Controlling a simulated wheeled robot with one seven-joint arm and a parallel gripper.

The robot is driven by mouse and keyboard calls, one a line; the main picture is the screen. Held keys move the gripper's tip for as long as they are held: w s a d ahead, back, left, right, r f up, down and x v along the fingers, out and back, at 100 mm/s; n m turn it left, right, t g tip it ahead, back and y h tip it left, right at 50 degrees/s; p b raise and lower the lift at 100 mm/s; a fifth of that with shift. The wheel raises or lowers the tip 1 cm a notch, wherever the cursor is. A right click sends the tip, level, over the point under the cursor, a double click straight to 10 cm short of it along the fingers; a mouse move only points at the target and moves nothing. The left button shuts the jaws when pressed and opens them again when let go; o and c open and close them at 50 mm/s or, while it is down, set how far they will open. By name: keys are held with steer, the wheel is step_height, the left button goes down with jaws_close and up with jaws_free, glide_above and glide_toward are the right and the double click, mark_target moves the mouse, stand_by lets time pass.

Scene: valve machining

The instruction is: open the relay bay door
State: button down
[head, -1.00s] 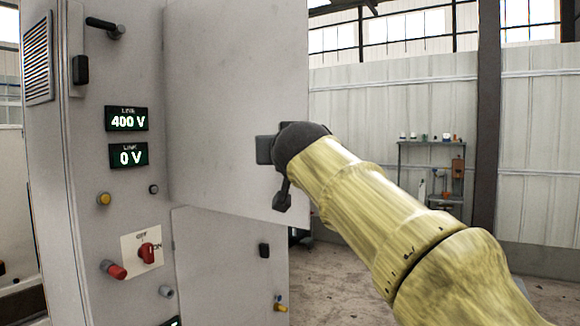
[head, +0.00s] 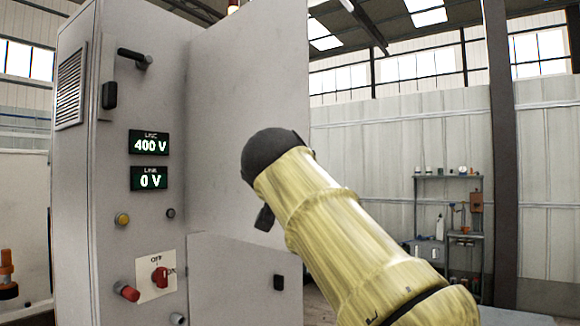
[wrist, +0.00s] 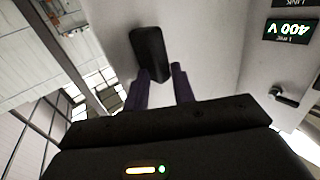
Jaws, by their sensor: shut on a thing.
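The relay bay door (head: 235,130) is the large plain grey upper panel on the cabinet's right-hand face in the head view. Its lower edge slants down to the right across the panel below, so it seems to stand a little out; I cannot tell how far. Its dark upright handle (wrist: 150,48) shows in the wrist view. My gripper (wrist: 161,70) has one finger on each side of the handle's lower part and is shut on it. In the head view my dark wrist hides the handle and the fingers.
The cabinet's left face carries displays reading 400 V (head: 149,142) and 0 V (head: 149,178), a red rotary switch (head: 159,277) and a black lever (head: 134,57). A lower door (head: 235,275) with a dark handle sits below. A shelf rack (head: 447,220) stands at the back right.

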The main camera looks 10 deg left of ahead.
steer(key=shift+s+a+r+y, duration=0.15)
steer(key=shift+a+r+y, duration=0.1)
steer(key=shift+a, duration=0.2)
steer(key=shift+s+a+r+y, duration=0.1)
steer(key=shift+a+y, duration=0.15)
steer(key=shift+a, duration=0.15)
steer(key=c, duration=1.5)
jaws_free()
steer(key=o, duration=0.3)
steer(key=shift+w+a+f+n, duration=0.2)
steer(key=shift+a+n, duration=0.1)
steer(key=shift+a, duration=0.2)
steer(key=shift+s+d, duration=0.1)
steer(key=shift+d, duration=0.05)
steer(key=shift+c, duration=0.2)
steer(key=b+v, duration=0.5)
steer(key=v, duration=1.2)
steer(key=shift+d+b, duration=0.3)
steer(key=shift+b, duration=0.1)
